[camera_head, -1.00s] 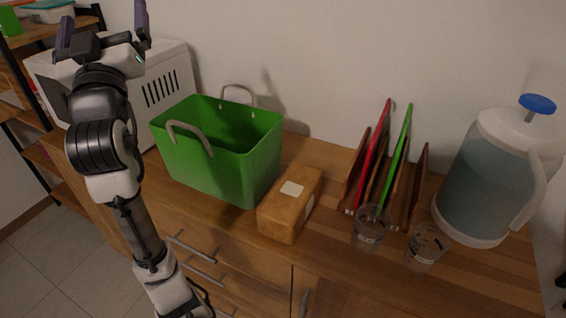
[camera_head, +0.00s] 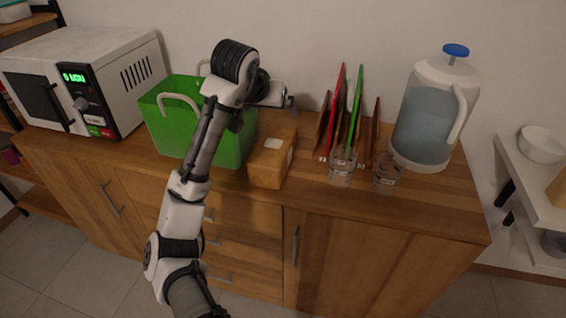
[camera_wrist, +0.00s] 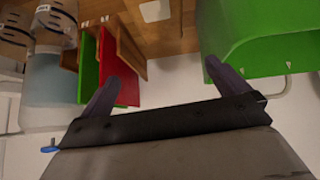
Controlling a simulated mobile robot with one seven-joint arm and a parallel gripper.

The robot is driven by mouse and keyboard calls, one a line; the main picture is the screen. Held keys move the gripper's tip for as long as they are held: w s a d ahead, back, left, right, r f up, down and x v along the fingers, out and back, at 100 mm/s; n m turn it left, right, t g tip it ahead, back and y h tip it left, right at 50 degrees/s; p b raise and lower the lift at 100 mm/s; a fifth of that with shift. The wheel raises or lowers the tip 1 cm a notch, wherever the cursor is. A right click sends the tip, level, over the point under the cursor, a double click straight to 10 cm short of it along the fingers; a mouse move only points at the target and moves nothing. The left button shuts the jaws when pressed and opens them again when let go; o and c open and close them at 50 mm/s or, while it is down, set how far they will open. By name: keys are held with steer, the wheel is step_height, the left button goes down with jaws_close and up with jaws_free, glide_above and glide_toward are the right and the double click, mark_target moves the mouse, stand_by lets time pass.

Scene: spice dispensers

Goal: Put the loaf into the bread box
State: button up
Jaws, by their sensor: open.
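The loaf (camera_head: 267,167) is a brown block with a white label on top. It sits on the wooden counter just right of the green open-topped box with handles (camera_head: 172,127), which I take as the bread box. My gripper (camera_head: 290,104) is raised above and behind the loaf, near the wall; my arm hides part of the box. In the wrist view my gripper (camera_wrist: 162,72) has its two fingers spread, with nothing between them. There the loaf (camera_wrist: 172,32) is at the top middle, partly cut off, and the green box (camera_wrist: 250,40) is at the upper right.
A rack with red and green boards (camera_head: 355,115) stands right of the loaf, with two glasses (camera_head: 341,168) (camera_head: 387,174) in front. A water jug (camera_head: 425,115) stands farther right. A white microwave (camera_head: 95,80) is left of the box. The counter's right end (camera_head: 440,205) is clear.

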mark_target(273, 146)
steer(key=f+g, duration=0.1)
steer(key=f, duration=0.1)
steer(key=s+f+g+y, duration=0.1)
steer(key=f, duration=0.1)
steer(key=shift+s+f+g, duration=0.15)
steer(key=shift+f+g, duration=0.1)
steer(key=shift+g, duration=0.15)
steer(key=x, duration=0.7)
steer(key=shift+a+b, duration=0.2)
steer(key=shift+b, duration=0.15)
steer(key=shift+s+a+p+x, duration=0.15)
steer(key=shift+p+x, duration=0.25)
steer(key=shift+x, duration=1.15)
steer(key=shift+s+a+p+x, duration=0.1)
steer(key=shift+p+x, duration=0.25)
steer(key=shift+x, duration=1.2)
steer(key=c, duration=1.1)
steer(key=shift+c, duration=0.2)
